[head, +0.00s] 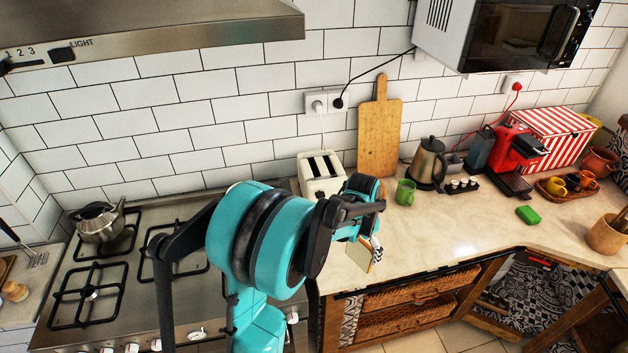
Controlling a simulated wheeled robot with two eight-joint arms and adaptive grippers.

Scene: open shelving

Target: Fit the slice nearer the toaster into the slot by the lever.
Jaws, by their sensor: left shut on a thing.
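The cream toaster (315,187) stands on the counter against the tiled wall, with two dark slots open on top. Its lever is not clearly visible; my left arm covers part of its front. My left gripper (373,246) is in front of and to the right of the toaster, pointing down. It is shut on a pale bread slice with a tan edge (359,258), held tilted near the counter's front edge. The fingertips are small and partly hidden by my wrist. I see no second slice. My right gripper is out of view.
A wooden board (379,140) leans on the wall beside the toaster. A green mug (405,192) and a kettle (428,165) stand to the right. The stove (130,290) is at left.

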